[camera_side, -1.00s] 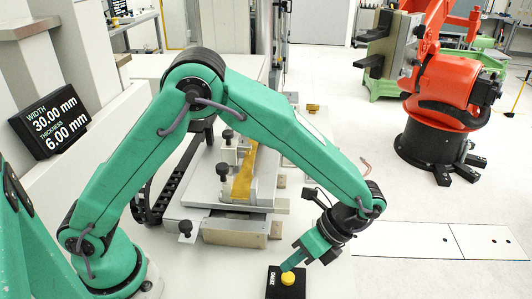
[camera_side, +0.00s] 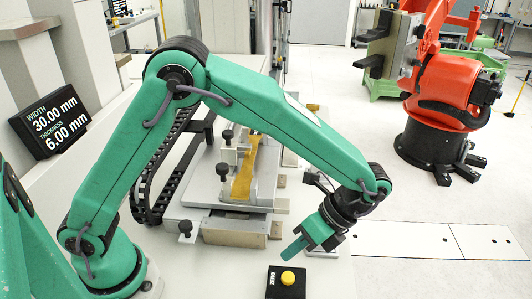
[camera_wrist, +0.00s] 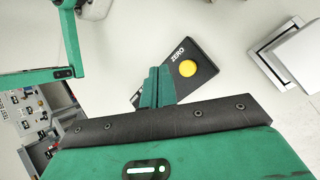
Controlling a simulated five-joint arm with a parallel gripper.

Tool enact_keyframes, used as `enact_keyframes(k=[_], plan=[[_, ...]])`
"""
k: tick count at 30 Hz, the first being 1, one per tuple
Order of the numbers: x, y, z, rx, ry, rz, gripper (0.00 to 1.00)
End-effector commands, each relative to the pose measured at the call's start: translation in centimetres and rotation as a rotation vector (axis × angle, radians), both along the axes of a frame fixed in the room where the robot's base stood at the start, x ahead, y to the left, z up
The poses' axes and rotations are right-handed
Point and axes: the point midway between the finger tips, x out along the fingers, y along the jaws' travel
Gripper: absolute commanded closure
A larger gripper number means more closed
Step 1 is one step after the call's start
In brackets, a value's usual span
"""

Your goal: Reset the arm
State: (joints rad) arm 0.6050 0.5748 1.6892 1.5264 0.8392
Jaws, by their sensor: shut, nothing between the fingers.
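My green arm reaches over the bench from the left in the side view. My gripper (camera_side: 292,254) is shut and empty, its fingertips above and apart from the black ZERO box. The black ZERO box (camera_side: 275,285) with its yellow button (camera_side: 288,278) sits on the bench at the bottom of the side view. In the wrist view the shut fingers (camera_wrist: 157,75) show in front of part of the ZERO box (camera_wrist: 200,55), and the yellow button (camera_wrist: 188,68) is just right of them.
A fixture (camera_side: 233,241) with a yellow specimen (camera_side: 243,176) stands behind my gripper. A black display (camera_side: 50,122) reading 30.00 mm and 6.00 mm is at the left. An orange robot (camera_side: 446,95) stands at the right.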

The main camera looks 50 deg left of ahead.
Motion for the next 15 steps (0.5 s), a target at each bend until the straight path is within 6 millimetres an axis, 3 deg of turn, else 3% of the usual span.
enact_keyframes(k=[10, 15], plan=[[0.0, 0.1, 0.1, -0.002, -0.006, 0.007, 1.00], [0.3, 0.9, 1.1, -0.010, -0.047, 0.050, 1.00]])
